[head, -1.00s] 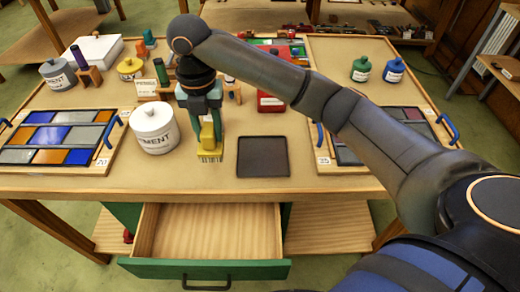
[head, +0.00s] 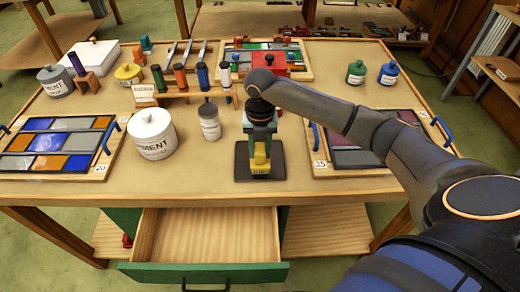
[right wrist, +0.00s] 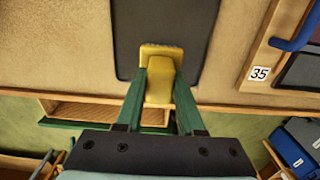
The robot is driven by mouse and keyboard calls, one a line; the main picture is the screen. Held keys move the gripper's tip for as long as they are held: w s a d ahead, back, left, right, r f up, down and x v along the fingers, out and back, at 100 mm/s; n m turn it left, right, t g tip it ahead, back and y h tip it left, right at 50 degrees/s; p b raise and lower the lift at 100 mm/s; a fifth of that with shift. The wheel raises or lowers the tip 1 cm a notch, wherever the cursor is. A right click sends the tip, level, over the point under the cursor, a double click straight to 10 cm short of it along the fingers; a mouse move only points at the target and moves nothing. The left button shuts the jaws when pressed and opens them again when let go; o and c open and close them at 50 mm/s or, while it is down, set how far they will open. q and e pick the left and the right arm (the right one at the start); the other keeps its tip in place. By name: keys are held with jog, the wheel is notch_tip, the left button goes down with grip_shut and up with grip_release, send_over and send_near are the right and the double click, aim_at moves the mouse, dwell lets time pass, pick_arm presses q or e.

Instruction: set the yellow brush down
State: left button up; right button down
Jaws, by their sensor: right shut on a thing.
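The yellow brush (head: 260,157) is upright between the fingers of my right gripper (head: 260,146), bristles down, over the dark flat tray (head: 242,172) near the table's front edge. In the right wrist view the brush (right wrist: 160,60) sits between the two green fingers, which are shut on it (right wrist: 160,82). The tray (right wrist: 195,30) lies beneath it there. I cannot tell whether the bristles touch the tray. My left gripper is not in view.
A white lidded pot (head: 152,138) and a grey jar (head: 209,122) stand left of the tray. Framed glass panels lie at left (head: 60,143) and right (head: 350,155). Below the table edge, a drawer (head: 205,230) is open and empty.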

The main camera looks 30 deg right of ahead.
jog(key=shift+f, duration=0.45)
jog(key=shift+f, duration=0.1)
jog(key=c, duration=0.5)
grip_release()
notch_tip(320, 180, up, 12)
jog(key=shift+r+b, duration=0.1)
jog(key=shift+b, duration=0.25)
